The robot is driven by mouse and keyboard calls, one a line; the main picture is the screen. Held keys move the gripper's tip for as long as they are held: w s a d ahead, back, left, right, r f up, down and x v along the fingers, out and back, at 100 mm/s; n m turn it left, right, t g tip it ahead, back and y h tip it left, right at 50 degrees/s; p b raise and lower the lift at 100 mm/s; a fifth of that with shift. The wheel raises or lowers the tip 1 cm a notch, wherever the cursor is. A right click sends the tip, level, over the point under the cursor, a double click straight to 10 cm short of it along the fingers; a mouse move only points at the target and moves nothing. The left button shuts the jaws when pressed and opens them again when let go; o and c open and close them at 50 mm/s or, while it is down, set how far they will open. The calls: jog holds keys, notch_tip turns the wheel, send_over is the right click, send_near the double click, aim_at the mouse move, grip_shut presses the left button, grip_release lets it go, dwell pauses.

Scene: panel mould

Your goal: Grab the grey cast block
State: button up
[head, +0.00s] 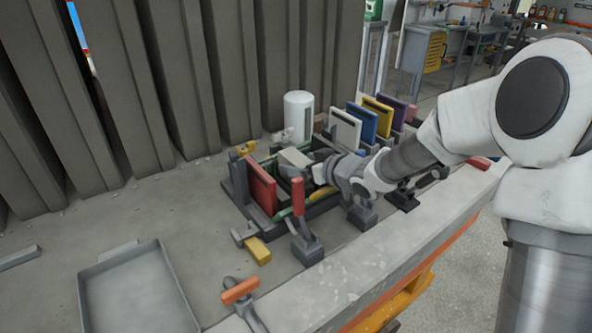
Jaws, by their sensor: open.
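A light grey block (294,157), which looks like the cast block, sits in the middle of the mould between its panels. The mould (232,198) is a dark frame with a red panel (261,186) on its left side. My gripper (301,171) reaches in from the right and is at the near right side of the block. It is open. Its fingers are small and partly hidden here, so I cannot tell whether they touch the block or stand around it.
Upright white, blue, yellow and purple panels (345,130) stand behind my arm. A white cylinder (298,115) stands behind the mould. An empty grey tray (86,307) is at front left.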

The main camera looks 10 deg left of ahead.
jog(key=shift+x, duration=1.35)
grip_shut()
